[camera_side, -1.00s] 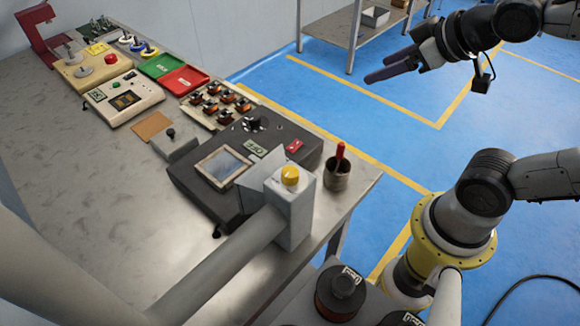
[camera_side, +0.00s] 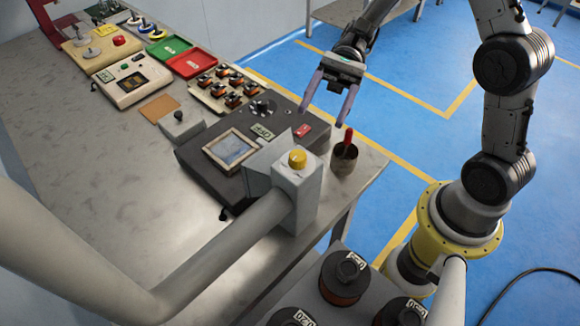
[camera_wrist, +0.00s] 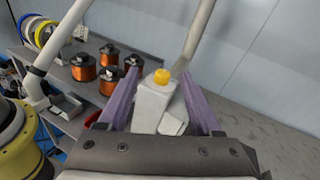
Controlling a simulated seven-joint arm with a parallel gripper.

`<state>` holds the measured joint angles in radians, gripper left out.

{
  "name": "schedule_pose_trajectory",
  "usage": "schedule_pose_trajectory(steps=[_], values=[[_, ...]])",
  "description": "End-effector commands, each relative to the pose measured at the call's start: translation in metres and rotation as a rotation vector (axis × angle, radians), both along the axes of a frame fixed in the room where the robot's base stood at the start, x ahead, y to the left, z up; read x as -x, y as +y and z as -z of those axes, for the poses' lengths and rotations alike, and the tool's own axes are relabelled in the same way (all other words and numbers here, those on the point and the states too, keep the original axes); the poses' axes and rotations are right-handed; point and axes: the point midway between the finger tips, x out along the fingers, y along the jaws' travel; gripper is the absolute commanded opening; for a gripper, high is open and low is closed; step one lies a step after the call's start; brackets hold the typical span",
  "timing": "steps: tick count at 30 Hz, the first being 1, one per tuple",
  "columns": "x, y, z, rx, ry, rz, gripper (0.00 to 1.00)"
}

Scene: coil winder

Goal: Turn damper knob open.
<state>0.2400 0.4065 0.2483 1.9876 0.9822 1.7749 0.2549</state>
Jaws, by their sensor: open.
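The yellow damper knob (camera_side: 298,159) sits on top of the pale box-shaped hood (camera_side: 297,198) at the end of a thick pipe (camera_side: 215,250). My gripper (camera_side: 324,118) is open and empty, its two purple fingers pointing down. In the side view it is above and behind the knob, apart from it. In the wrist view the knob (camera_wrist: 161,77) and hood (camera_wrist: 152,105) show between the open fingers (camera_wrist: 156,82), some distance beyond them. I cannot tell any marking on the knob.
Under the hood is a dark machine (camera_side: 228,155) with a screen. A cup with a red-handled tool (camera_side: 344,160) stands close to its right. Trays, coils and instruments fill the back of the bench (camera_side: 100,190). Large wire spools (camera_side: 343,277) stand in front.

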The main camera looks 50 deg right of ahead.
Motion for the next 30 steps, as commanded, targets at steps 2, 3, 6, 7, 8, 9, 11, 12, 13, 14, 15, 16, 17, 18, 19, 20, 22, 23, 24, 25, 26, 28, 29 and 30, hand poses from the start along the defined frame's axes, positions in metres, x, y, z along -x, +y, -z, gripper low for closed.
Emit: schedule_pose_trajectory(steps=[2, 3, 6, 7, 8, 9, 11, 12, 13, 14, 15, 16, 17, 18, 19, 20, 22, 23, 24, 25, 26, 28, 29, 30], values=[[-0.01, -0.005, 0.017, -0.023, 0.06, 0.034, 0.66], [-0.012, -0.008, 0.024, -0.029, 0.082, 0.04, 0.66], [-0.013, -0.011, 0.035, -0.038, 0.124, 0.051, 0.66], [-0.013, -0.012, 0.037, -0.04, 0.13, 0.053, 0.66], [-0.013, -0.012, 0.038, -0.041, 0.134, 0.056, 0.66], [-0.013, -0.011, 0.039, -0.042, 0.138, 0.057, 0.66], [-0.012, -0.009, 0.039, -0.042, 0.136, 0.059, 0.66], [-0.011, -0.005, 0.039, -0.041, 0.135, 0.058, 0.66], [-0.009, -0.001, 0.039, -0.041, 0.135, 0.058, 0.66], [-0.008, 0.003, 0.039, -0.041, 0.136, 0.057, 0.66], [-0.005, 0.009, 0.039, -0.04, 0.136, 0.055, 0.66], [-0.004, 0.014, 0.039, -0.04, 0.137, 0.055, 0.66], [-0.002, 0.019, 0.039, -0.04, 0.137, 0.055, 0.66], [0.001, 0.027, 0.039, -0.04, 0.137, 0.054, 0.66], [0.003, 0.032, 0.038, -0.04, 0.137, 0.055, 0.66], [0.005, 0.038, 0.038, -0.04, 0.136, 0.053, 0.66], [0.009, 0.051, 0.039, -0.039, 0.136, 0.054, 0.66], [0.011, 0.057, 0.038, -0.039, 0.136, 0.054, 0.66], [0.014, 0.064, 0.038, -0.039, 0.136, 0.054, 0.66], [0.016, 0.07, 0.039, -0.039, 0.137, 0.054, 0.66], [0.017, 0.075, 0.039, -0.039, 0.136, 0.054, 0.66], [0.021, 0.086, 0.039, -0.039, 0.135, 0.054, 0.66], [0.023, 0.091, 0.039, -0.039, 0.136, 0.055, 0.66], [0.024, 0.096, 0.039, -0.039, 0.136, 0.055, 0.66]])
